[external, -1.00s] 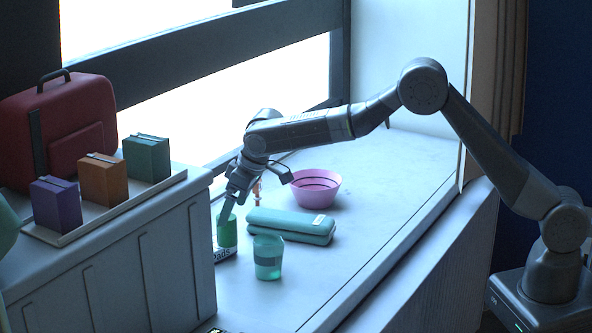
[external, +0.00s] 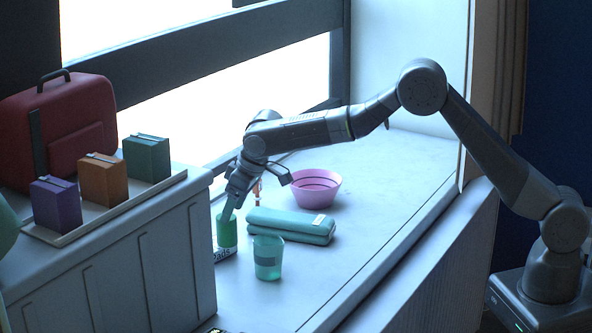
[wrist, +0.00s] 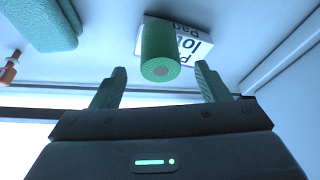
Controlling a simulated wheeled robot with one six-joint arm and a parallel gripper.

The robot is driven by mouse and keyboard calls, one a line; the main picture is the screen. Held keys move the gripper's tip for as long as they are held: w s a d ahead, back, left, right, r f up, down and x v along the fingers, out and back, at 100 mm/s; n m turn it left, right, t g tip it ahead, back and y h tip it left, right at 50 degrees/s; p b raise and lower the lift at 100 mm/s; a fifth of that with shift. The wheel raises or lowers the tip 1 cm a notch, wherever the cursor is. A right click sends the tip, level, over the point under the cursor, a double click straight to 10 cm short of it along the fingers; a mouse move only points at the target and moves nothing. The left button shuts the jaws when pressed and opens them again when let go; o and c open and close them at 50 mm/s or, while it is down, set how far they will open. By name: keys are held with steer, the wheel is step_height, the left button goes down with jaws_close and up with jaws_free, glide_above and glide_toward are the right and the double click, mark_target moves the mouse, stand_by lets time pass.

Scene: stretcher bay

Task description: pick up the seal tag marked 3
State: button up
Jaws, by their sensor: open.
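No seal tag with a readable 3 shows in either view. My gripper (external: 229,212) is open, pointing down at a green cylinder (external: 227,235) on the sill. In the wrist view the cylinder (wrist: 160,50) lies between and just beyond the two spread green fingers of my gripper (wrist: 160,68), apart from both. A white box with dark lettering (wrist: 190,45) lies beside and partly behind the cylinder; its lettering ends in "Pad", and it also shows in the external view (external: 226,254). A small orange object (external: 257,190) stands behind my gripper; I cannot tell what it is.
A teal case (external: 290,224), a green translucent cup (external: 268,260) and a pink bowl (external: 315,188) stand close by. At left, a tray (external: 100,215) holds purple, orange and green boxes before a red case (external: 60,120). The sill at right (external: 400,175) is clear.

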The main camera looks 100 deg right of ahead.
steer(key=shift+c, duration=0.8)
step_height(320, 180, up, 12)
steer(key=b, duration=0.1)
glide_above(256, 190)
steer(key=s, duration=0.3)
step_height(256, 190, down, 12)
steer(key=shift+p+x, duration=0.95)
steer(key=shift+x, duration=1.9)
steer(key=shift+s, duration=0.15)
steer(key=c, duration=1)
